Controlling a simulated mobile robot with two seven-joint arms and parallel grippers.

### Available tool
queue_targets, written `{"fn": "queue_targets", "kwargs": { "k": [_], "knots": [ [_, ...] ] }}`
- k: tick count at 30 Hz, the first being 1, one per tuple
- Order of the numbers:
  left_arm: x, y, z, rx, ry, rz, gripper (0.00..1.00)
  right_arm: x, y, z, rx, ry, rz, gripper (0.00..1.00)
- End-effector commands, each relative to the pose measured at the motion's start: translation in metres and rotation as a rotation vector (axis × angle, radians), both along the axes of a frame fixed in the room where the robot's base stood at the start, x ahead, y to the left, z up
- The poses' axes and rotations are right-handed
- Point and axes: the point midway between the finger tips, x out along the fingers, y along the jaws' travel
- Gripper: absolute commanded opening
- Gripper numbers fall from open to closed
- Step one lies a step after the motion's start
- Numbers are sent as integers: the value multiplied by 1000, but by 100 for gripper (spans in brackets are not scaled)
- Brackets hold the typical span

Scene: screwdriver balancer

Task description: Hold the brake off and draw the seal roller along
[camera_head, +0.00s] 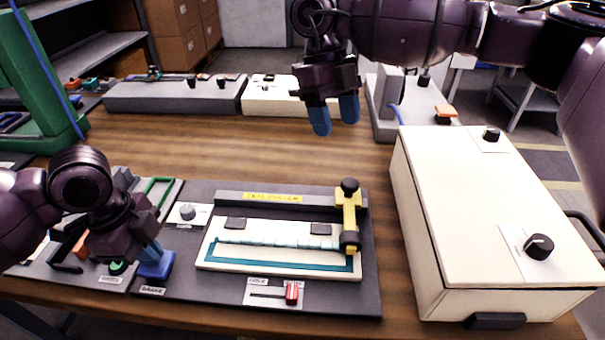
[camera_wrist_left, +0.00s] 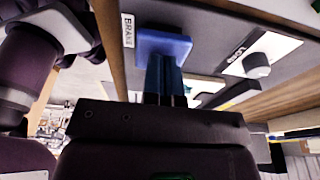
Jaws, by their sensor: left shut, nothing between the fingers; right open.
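The blue brake pad (camera_head: 156,264) sits at the front left of the dark base board, beside a label reading BRAKE. My left gripper (camera_head: 150,250) is shut and empty, fingertips down at the pad. In the left wrist view the fingers (camera_wrist_left: 164,62) meet the brake pad (camera_wrist_left: 162,45) and seem to touch it. The seal roller (camera_head: 349,218), a yellow arm with a black knob on top, stands at the right end of the cream plate (camera_head: 210,262). A row of pale pieces (camera_head: 275,240) lies along that plate. My right gripper (camera_head: 334,116) is open and empty, high above the table behind the roller.
A large cream box (camera_head: 480,210) with black knobs stands right of the board. A red-handled slider (camera_head: 291,293) is at the board's front. A grey dial (camera_head: 187,212) sits near the brake.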

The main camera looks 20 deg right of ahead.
Motion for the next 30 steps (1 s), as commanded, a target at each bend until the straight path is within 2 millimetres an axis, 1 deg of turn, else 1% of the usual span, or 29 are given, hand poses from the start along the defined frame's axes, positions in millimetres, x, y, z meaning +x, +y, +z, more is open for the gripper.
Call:
{"fn": "queue_targets", "kwargs": {
  "k": [5, 8, 21, 25, 30],
  "knots": [
    [0, 0, -2, 1, 3, 0, 0, 0, -2, -4, -43, -17, 21, 60],
    [0, 0, -2, 1, 3, 0, 0, -3, -4, -13, -44, -15, 22, 60],
    [0, 0, -2, 1, 3, 0, 0, -30, -15, -81, -42, -14, 19, 60],
    [0, 0, -2, 1, 3, 0, 0, -35, -17, -97, -41, -15, 19, 60],
    [0, 0, -2, 1, 3, 0, 0, -40, -19, -108, -40, -16, 19, 60]
  ]
}}
